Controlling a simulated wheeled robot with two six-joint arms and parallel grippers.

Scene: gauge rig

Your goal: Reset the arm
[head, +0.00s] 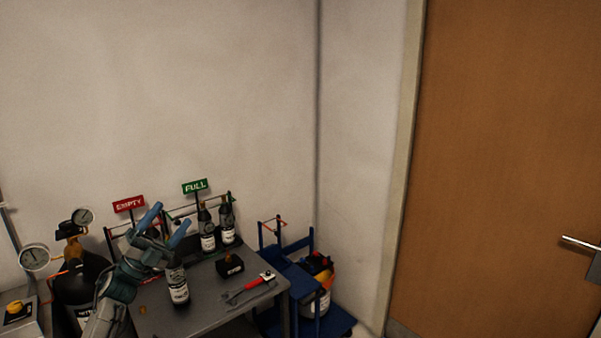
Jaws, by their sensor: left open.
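My left arm comes in from the lower left. Its gripper (165,226) has two blue fingers spread apart, with nothing visible between them. It is raised over the left part of the grey table (205,313), in front of the rack there. A dark bottle with a white label (179,289) stands upright on the table just below and right of the gripper, its top partly hidden by the gripper. I cannot tell whether the fingers touch it. My right gripper is not in view.
Two bottles (207,235) stand by the green FULL sign (195,186); a red EMPTY sign (129,203) is left. A black box (230,266) and red-handled wrench (254,284) lie on the table.

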